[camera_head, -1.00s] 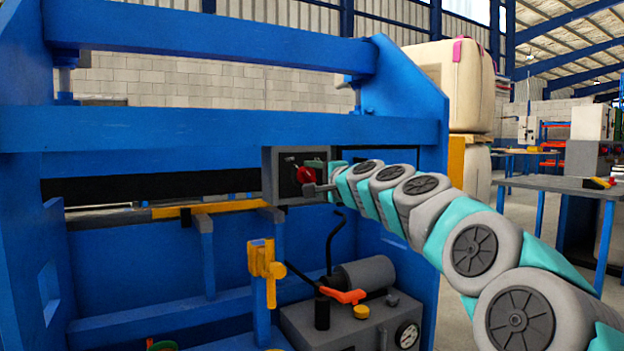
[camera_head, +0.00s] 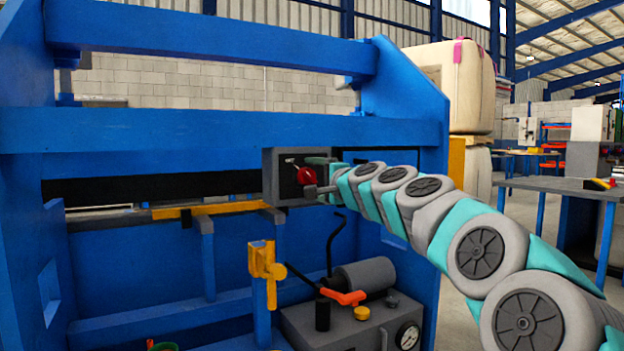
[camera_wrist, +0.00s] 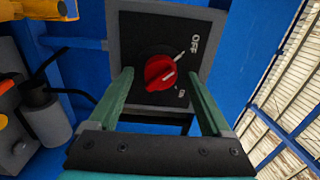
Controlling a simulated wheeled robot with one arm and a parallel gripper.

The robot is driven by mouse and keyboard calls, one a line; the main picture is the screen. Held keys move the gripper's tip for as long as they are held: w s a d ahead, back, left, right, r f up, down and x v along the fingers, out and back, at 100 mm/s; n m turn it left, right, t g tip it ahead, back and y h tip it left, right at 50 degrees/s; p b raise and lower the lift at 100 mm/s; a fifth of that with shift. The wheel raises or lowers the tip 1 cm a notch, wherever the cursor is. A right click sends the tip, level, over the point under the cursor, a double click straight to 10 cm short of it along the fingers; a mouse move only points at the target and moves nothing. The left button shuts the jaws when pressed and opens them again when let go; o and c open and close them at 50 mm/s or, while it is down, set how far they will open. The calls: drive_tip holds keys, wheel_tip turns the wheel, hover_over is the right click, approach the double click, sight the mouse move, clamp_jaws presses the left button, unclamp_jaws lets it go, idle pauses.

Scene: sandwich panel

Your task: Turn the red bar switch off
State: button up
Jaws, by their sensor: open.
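The red bar switch (camera_wrist: 160,73) sits on a dark square panel (camera_wrist: 135,30) with a grey frame. White OFF lettering shows above it to the right, and a smaller marking, hard to read, shows below it on the right. The knob's pale line is tilted. My gripper (camera_wrist: 160,85) is open, with one green finger on each side of the knob. I cannot tell whether either finger touches it. In the head view the red switch (camera_head: 305,175) is on the grey box (camera_head: 270,178), with my gripper (camera_head: 318,175) at its right.
The box is on a blue press frame (camera_head: 220,130). Below are a yellow clamp (camera_head: 262,262), an orange-red lever (camera_head: 344,297) and a grey pump unit (camera_head: 340,325) with a gauge (camera_head: 408,336). A grey table (camera_head: 560,188) stands at the right.

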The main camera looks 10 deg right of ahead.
drive_tip(key=v, duration=0.7)
drive_tip(key=shift+s, duration=0.15)
